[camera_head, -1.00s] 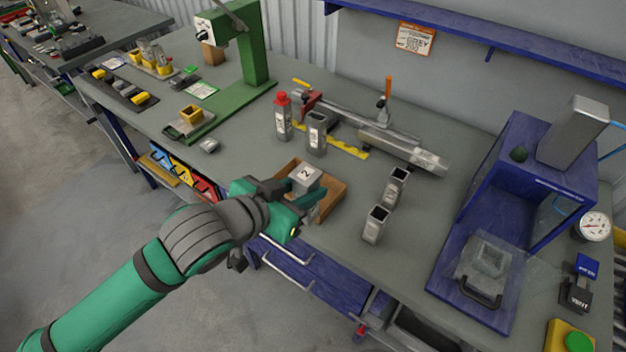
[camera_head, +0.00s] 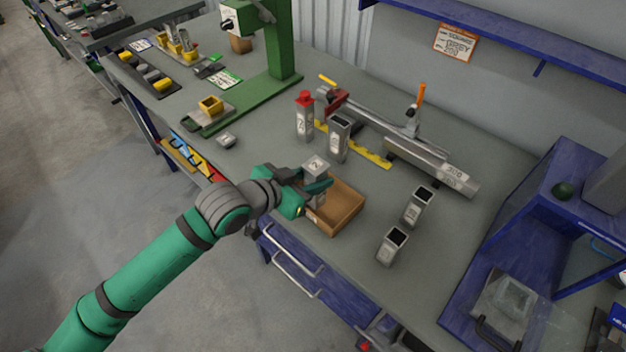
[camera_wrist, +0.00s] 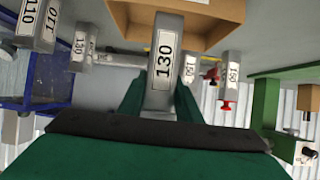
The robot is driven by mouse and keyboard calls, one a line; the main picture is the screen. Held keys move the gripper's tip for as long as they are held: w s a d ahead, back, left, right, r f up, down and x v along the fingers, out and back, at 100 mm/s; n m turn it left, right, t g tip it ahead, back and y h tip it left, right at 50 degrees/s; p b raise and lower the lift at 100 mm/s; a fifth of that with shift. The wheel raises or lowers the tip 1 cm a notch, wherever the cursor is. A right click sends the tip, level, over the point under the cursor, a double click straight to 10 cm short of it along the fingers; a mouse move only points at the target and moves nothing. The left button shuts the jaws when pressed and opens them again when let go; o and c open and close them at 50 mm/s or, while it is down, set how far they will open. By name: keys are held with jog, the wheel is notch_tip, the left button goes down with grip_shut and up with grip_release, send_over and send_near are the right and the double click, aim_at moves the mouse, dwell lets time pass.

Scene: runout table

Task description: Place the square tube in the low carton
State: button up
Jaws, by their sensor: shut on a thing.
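In the wrist view the tube (camera_wrist: 164,60) shows a "130" label between the green fingers. The low carton (camera_head: 350,221) is a brown open box near the front edge of the table. The held tube is at the carton's left back corner in the head view; the fingers hide its lower part, and I cannot tell whether it is over the rim or outside. The carton also shows in the wrist view (camera_wrist: 225,12).
Two open-topped square tubes (camera_head: 418,206) (camera_head: 392,246) stand right of the carton. A red-capped tube (camera_head: 304,118) and another open tube (camera_head: 338,138) stand behind it. A long rail fixture (camera_head: 430,166) lies further back. A blue frame (camera_head: 500,240) is at right.

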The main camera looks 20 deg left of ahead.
aim_at(318, 201)
jog(key=shift+w+a+f, duration=0.1)
jog(key=shift+w+f, duration=0.15)
jog(key=shift+f, duration=0.15)
jog(key=f, duration=0.3)
jog(key=shift+a+f, duration=0.15)
jog(key=shift+a, duration=0.1)
jog(key=shift+d, duration=0.1)
jog(key=o, duration=1.2)
jog(key=shift+w+f, duration=0.1)
jog(key=shift+c, duration=0.2)
jog(key=shift+w, duration=0.15)
